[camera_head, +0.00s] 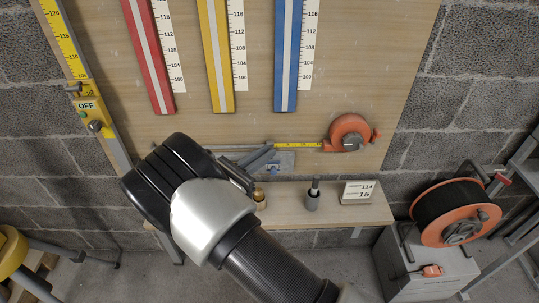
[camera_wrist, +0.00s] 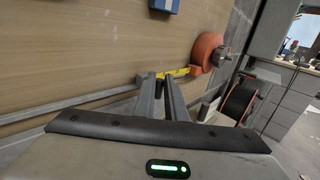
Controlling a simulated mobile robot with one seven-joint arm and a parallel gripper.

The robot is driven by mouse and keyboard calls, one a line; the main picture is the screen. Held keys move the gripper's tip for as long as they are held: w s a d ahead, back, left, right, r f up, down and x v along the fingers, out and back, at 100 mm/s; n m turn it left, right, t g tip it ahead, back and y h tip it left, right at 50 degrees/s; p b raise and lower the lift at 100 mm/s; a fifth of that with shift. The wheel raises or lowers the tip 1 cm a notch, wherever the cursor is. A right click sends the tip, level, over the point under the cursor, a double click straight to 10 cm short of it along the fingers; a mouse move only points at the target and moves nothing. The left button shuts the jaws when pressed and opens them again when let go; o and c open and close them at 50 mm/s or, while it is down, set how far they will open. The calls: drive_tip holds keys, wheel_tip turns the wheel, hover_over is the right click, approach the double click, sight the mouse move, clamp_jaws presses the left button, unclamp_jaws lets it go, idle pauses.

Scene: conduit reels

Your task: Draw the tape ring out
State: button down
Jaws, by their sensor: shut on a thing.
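An orange tape reel (camera_head: 349,133) with a dark hub is fixed at the lower right of the wooden board. A short length of yellow tape (camera_head: 297,145) runs level from its left side to my gripper (camera_head: 268,155). In the wrist view, the orange reel (camera_wrist: 206,52) and yellow tape (camera_wrist: 179,72) lie just beyond my gripper's fingertips (camera_wrist: 158,79). My gripper is shut on the tape ring at the tape's left end. The ring itself is hidden by the fingers. A grey rail (camera_wrist: 70,108) runs along the board to the left.
Red (camera_head: 150,56), yellow (camera_head: 215,56) and blue (camera_head: 288,56) strips with scales hang above. A shelf (camera_head: 285,218) below holds a grey holder (camera_head: 313,197) and a card (camera_head: 357,192) reading 114 and 15. An orange cable reel (camera_head: 455,212) stands at right.

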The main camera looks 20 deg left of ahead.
drive_tip(key=shift+f, duration=0.15)
drive_tip(key=c, duration=1.8)
unclamp_jaws()
drive_tip(key=p+v, duration=0.2)
drive_tip(key=v, duration=1.5)
drive_tip(key=shift+s, duration=0.2)
